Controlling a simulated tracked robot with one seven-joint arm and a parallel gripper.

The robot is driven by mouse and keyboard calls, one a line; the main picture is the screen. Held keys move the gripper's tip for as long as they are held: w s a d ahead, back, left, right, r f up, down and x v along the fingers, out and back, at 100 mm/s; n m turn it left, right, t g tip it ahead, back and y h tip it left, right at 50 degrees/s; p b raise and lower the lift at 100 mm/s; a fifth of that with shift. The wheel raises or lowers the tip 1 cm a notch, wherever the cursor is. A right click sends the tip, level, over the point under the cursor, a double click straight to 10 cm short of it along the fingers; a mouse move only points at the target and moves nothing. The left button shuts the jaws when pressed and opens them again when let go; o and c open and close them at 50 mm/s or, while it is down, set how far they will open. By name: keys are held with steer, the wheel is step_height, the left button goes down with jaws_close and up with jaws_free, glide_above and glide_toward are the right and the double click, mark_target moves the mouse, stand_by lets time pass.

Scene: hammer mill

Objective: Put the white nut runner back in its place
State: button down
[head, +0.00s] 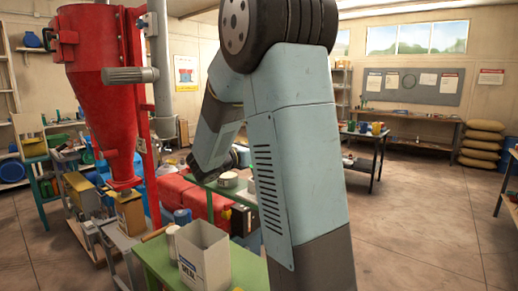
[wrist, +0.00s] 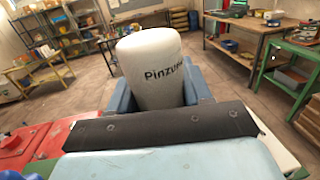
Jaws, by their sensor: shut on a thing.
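The white nut runner (wrist: 148,60) fills the middle of the wrist view, with dark lettering on its side. My gripper (wrist: 158,88) is shut on it, with a blue finger on either side. The nut runner's lower part is hidden behind the dark plate at the front of my wrist. In the head view my own arm blocks the middle, and neither my gripper nor the nut runner can be made out. I cannot tell which place belongs to the nut runner.
A green table (head: 158,262) with a white box (head: 204,258) stands close in front. A red hopper (head: 105,70) rises at left. A dark table (head: 362,134) with cups stands behind my arm. Stacked sacks (head: 482,143) stand at far right.

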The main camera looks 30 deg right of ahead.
steer(key=shift+f, duration=0.55)
steer(key=shift+c, duration=2.3)
jaws_free()
steer(key=shift+o, duration=0.2)
steer(key=shift+f, duration=0.15)
steer(key=v, duration=1.3)
steer(key=shift+a, duration=0.4)
steer(key=shift+s+a, duration=0.1)
steer(key=shift+v, duration=3.35)
step_height(320, 180, up, 10)
steer(key=shift+s, duration=0.1)
